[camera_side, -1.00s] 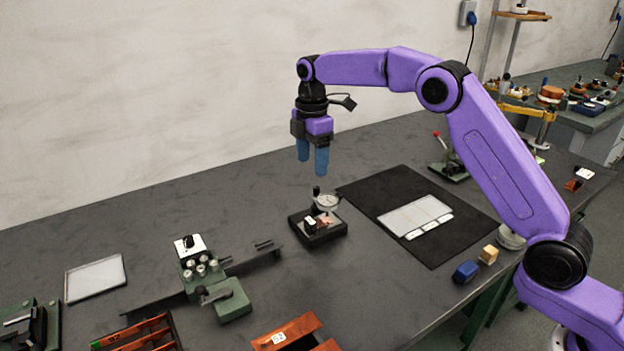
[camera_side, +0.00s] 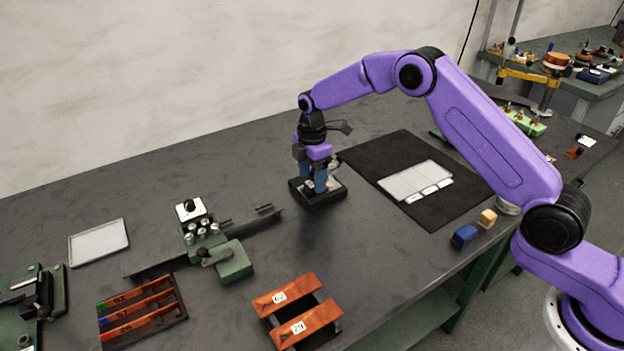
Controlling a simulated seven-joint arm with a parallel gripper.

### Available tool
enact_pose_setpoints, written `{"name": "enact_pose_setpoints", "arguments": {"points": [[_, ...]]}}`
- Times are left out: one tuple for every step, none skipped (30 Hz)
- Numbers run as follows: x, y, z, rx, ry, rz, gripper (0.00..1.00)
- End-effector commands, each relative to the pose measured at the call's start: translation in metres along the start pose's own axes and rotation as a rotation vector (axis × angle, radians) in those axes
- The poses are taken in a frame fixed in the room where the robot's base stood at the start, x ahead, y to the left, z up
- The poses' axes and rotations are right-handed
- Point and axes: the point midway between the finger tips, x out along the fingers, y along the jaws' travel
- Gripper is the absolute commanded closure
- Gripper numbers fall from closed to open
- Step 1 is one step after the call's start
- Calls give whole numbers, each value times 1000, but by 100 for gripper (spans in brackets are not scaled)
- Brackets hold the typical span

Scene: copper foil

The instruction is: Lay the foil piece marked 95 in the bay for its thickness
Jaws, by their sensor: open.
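My gripper (camera_side: 320,186) is low over a small black gauge stand (camera_side: 322,203), its blue fingers open. A small coppery piece (camera_side: 309,186) with a pale mark shows at the fingers on this stand. The fingers hide much of it, and I cannot read its mark or tell whether they touch it. A pale tray (camera_side: 413,180) divided into bays, with white labels along its front edge, lies on a black mat (camera_side: 440,212). The labels are too small to read. I cannot make out a 95 on any piece.
Two copper strips with number labels (camera_side: 292,308) lie on a rack at the front. A rack of coloured-end strips (camera_side: 142,312) and a green device (camera_side: 215,245) stand left. Blue (camera_side: 466,235) and tan (camera_side: 488,218) blocks sit near the right edge. Bare bench lies between.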

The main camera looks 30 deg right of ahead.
Motion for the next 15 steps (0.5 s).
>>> {"name": "enact_pose_setpoints", "arguments": {"points": [[6,0,0,0,0,-2,32],[8,0,0,0,-1,-2,32],[11,0,0,0,-1,-2,32],[12,0,0,-1,0,-1,32],[13,0,0,-1,0,-1,32],[15,0,0,-1,0,0,32],[15,0,0,0,0,0,32],[16,0,0,0,0,1,32],[16,0,0,0,0,1,32],[16,0,0,0,0,1,32],[16,0,0,0,0,1,32],[16,0,0,0,0,1,32],[16,0,0,0,0,1,32],[16,0,0,0,0,0,32],[16,0,0,0,0,0,32]]}}
